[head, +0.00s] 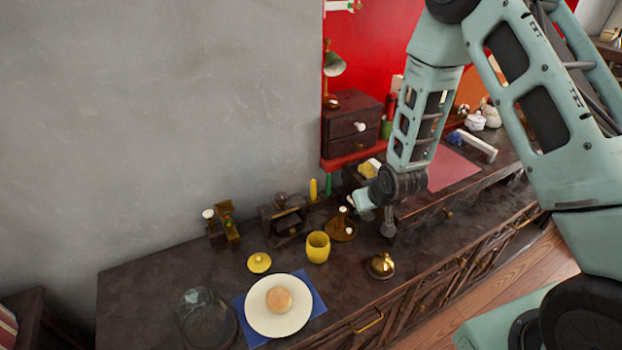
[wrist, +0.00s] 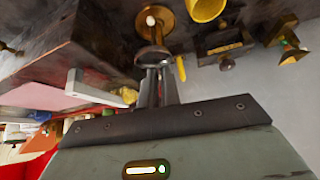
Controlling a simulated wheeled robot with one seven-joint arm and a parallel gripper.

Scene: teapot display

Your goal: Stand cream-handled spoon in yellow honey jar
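The yellow honey jar (head: 318,247) stands upright on the dark sideboard, with its open top facing up. Part of it shows at the top edge of the wrist view (wrist: 205,8). My gripper (head: 388,228) hangs above the sideboard, to the right of the jar and apart from it. In the wrist view its narrow fingers (wrist: 157,75) lie close together, with a grey rounded shape at their tips. I cannot tell whether that shape is the spoon's bowl or part of the fingers. I cannot make out a cream spoon handle clearly in either view.
A brass stand with a cream knob (head: 341,231) is between jar and gripper. A yellow lid (head: 259,262), a cream plate (head: 262,318) with a bun, and a brass bell (head: 381,266) are near the jar. A dark drawer box (head: 350,128) stands behind.

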